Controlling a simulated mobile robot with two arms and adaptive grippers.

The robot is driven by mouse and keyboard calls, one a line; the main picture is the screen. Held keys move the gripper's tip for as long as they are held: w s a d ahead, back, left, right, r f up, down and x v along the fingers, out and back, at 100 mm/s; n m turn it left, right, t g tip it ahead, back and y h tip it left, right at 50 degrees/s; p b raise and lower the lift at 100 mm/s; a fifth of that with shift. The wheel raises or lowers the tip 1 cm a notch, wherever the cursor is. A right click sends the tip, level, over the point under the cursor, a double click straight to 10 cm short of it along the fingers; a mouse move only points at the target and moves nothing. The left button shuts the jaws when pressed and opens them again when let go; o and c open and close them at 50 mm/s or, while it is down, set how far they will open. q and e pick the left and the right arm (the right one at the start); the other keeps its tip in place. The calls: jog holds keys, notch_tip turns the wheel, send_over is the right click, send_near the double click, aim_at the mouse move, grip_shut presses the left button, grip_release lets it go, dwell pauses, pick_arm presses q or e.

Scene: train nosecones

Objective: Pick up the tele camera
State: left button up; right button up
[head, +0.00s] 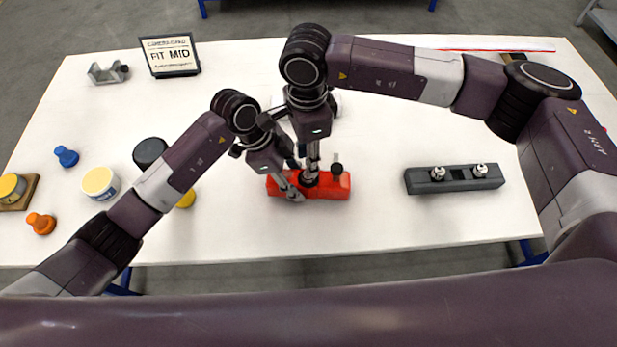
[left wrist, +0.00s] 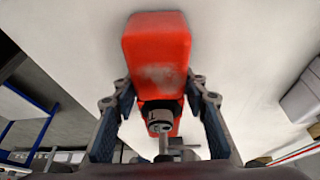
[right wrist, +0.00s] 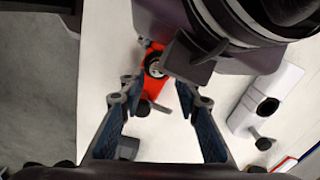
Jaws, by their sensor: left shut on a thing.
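I cannot tell for sure which thing is the tele camera. A red block (head: 335,188) lies on the table in front of me. A round grey-and-black fitting with a lens-like face (left wrist: 160,122) sits at the block; it also shows in the right wrist view (right wrist: 155,68). My left gripper (head: 293,192) is shut on the red block, its fingers along both sides in the left wrist view. My right gripper (head: 311,172) is above the block, close to the left one. Its fingers stand apart with nothing clearly between them in the right wrist view. The grippers hide part of the block.
A dark block with two silver fittings (head: 455,180) lies to the right. A white block (right wrist: 262,100) is behind the grippers. A sign reading "FIT MID" (head: 171,57) and a grey bracket (head: 107,73) stand at the back left. Blue (head: 67,156) and orange (head: 41,223) pieces lie left.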

aim_at(308, 180)
notch_tip(308, 180, down, 5)
jog(key=shift+s+d+f, duration=0.1)
jog(key=shift+s+d, duration=0.05)
jog(key=shift+c, duration=0.4)
grip_shut()
